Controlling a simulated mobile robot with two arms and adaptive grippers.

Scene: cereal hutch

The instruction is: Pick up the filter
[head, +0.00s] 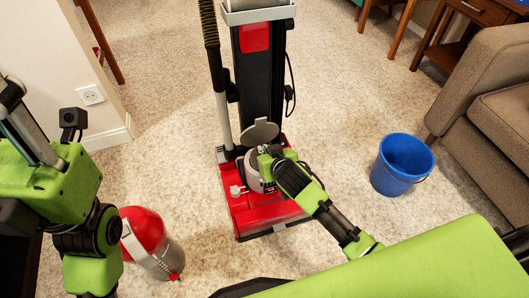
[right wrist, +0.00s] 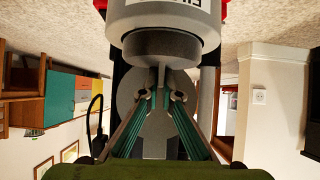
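An upright red and black vacuum (head: 262,75) stands on the carpet, with a round grey lid (head: 260,131) open over its canister (head: 254,170). In the right wrist view, the silver canister (right wrist: 163,12) ends in a dark grey rim with a small upright tab (right wrist: 160,76), apparently the filter's. My right gripper (right wrist: 161,95) is at this tab, its fingertips on either side with a gap between them. I cannot tell whether they touch it. The filter's body is hidden.
A red and silver canister (head: 143,232) lies on the carpet near my left arm. A blue bucket (head: 402,163) stands to the right, near a brown sofa (head: 490,90). A white wall with an outlet (head: 91,94) is at the left. Carpet between vacuum and bucket is clear.

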